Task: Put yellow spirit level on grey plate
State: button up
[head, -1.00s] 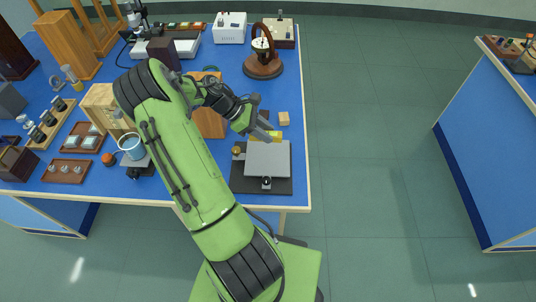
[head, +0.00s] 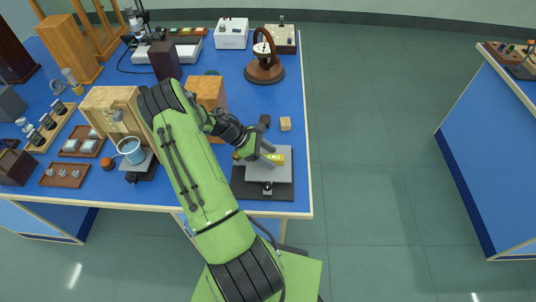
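The yellow spirit level (head: 277,158) is over the far part of the grey plate (head: 270,174). I cannot tell whether it touches the plate or hangs just above it. The grey plate is a square top on a dark base, with a small knob at its front. My gripper (head: 270,154) is at the spirit level, with its fingers around it, and appears shut on it. The fingers and arm hide part of the level and the plate's left back corner.
A small tan block (head: 285,124) lies behind the plate near the table's right edge. A brown ring-shaped instrument (head: 265,68) stands farther back.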

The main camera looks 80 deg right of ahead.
jog(key=shift+r, duration=0.1)
jog(key=w+a+r+m+t+p, duration=0.1)
jog(key=w+a+r+t, duration=0.1)
jog(key=w+a+r, duration=0.45)
jog(key=w+a+r+t+p, duration=0.15)
jog(key=w+a+r, duration=0.25)
jog(key=w+r, duration=0.55)
jog(key=a+r+m+t, duration=0.1)
jog(key=a+r+t, duration=0.4)
jog(key=a, duration=0.5)
jog(key=a+r+t, duration=0.3)
jog(key=a+r, duration=0.4)
jog(key=a, duration=0.3)
jog(key=s+a+r+t+y, duration=0.1)
jog(key=s+a+t, duration=0.2)
jog(key=s+a, duration=0.3)
jog(key=a+b, duration=0.1)
jog(key=a, duration=0.2)
jog(key=shift+s+a+m+y, duration=0.2)
jog(key=shift+s+m+y, duration=0.1)
jog(key=shift+s+y, duration=0.1)
jog(key=shift+r, duration=0.1)
